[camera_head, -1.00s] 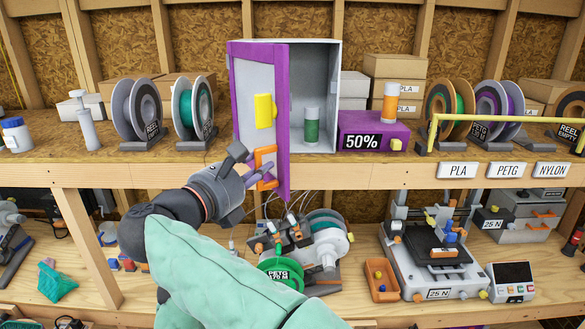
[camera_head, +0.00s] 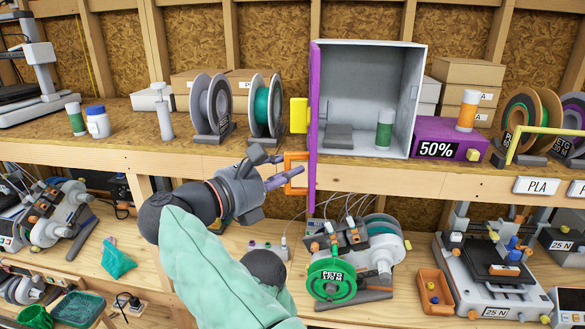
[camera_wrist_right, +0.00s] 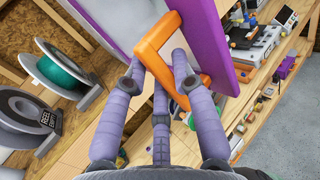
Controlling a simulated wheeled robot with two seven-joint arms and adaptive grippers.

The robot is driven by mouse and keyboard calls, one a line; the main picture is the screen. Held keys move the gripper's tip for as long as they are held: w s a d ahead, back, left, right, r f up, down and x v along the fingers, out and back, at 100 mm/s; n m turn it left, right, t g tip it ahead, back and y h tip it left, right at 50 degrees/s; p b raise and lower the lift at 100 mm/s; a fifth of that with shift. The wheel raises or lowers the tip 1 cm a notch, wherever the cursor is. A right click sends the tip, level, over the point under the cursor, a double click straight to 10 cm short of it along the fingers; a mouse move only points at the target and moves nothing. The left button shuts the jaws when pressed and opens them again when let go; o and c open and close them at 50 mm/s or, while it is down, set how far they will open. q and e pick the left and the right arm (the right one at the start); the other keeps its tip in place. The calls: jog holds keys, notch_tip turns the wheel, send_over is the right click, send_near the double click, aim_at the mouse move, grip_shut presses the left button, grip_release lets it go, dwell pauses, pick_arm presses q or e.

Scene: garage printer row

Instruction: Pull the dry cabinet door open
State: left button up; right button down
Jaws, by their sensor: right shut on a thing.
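The dry cabinet (camera_head: 366,95) stands on the upper shelf, a grey-white box with its front open to view. Its purple door (camera_head: 315,125) is swung out at the left and shows nearly edge-on in the head view. An orange handle (camera_head: 296,173) sits low on the door; in the right wrist view the handle (camera_wrist_right: 158,45) lies between my fingers. My right gripper (camera_head: 275,171) is shut on the handle, and its fingers also show in the wrist view (camera_wrist_right: 165,80). A green-labelled canister (camera_head: 384,130) and a dark grey stand (camera_head: 339,135) are inside the cabinet. My left gripper is not in view.
Filament reels (camera_head: 210,104) stand left of the door. A purple 50% box (camera_head: 447,138) sits right of the cabinet. Printers and a green PETG spool (camera_head: 331,282) occupy the lower shelf.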

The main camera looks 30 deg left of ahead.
jog(key=shift+w+d+r, duration=0.1)
jog(key=shift+r, duration=0.15)
jog(key=c, duration=1.1)
grip_release()
jog(key=shift+w+f, duration=0.15)
jog(key=shift+w, duration=0.1)
jog(key=v, duration=1.2)
jog(key=shift+s, duration=0.1)
